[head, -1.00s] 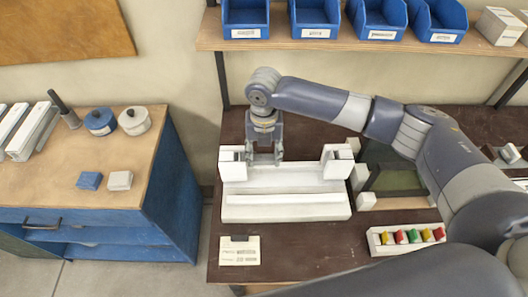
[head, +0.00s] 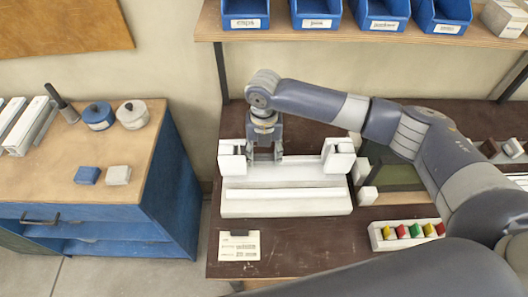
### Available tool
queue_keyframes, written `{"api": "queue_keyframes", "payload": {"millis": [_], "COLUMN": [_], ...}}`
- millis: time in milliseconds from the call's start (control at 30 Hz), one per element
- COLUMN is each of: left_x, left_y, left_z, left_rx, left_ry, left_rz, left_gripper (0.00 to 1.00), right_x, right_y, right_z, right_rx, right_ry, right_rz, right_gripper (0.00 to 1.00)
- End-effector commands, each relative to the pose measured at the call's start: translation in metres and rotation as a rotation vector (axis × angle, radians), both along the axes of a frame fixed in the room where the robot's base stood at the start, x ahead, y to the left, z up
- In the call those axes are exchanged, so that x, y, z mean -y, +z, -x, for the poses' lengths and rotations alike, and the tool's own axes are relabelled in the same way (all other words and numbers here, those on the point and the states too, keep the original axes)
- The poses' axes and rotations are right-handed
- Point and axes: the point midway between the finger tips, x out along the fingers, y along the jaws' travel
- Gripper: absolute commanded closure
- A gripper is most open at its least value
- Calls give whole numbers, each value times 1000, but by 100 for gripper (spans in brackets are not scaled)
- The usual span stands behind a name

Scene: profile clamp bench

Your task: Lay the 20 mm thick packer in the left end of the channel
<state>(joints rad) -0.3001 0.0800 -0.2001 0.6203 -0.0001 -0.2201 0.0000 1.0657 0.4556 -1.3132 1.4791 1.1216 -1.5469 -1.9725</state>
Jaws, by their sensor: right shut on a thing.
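The white clamp fixture with the channel (head: 285,183) lies on the dark bench top, with upright end blocks at its left (head: 232,158) and right (head: 338,157). My right gripper (head: 265,158) points down at the channel's left end, just right of the left end block. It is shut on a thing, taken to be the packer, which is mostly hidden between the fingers. I cannot tell its thickness or whether it touches the channel floor. My left gripper is not in view.
A blue block (head: 87,175) and a pale block (head: 118,175) lie on the left cabinet near two round lidded pots (head: 115,115). A label card (head: 239,246) lies before the fixture. A white rack of coloured pieces (head: 404,233) stands at front right. Blue bins (head: 315,14) line the shelf.

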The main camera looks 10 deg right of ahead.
Motion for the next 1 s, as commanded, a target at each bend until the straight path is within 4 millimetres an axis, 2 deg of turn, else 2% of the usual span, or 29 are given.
{"api": "queue_keyframes", "payload": {"millis": [1000], "left_x": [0], "left_y": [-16], "left_z": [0], "left_rx": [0], "left_ry": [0], "left_rz": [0], "left_gripper": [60], "right_x": [0], "right_y": [-32], "right_z": [0], "right_rx": [1], "right_ry": [0], "right_rz": [0], "right_gripper": [64]}}
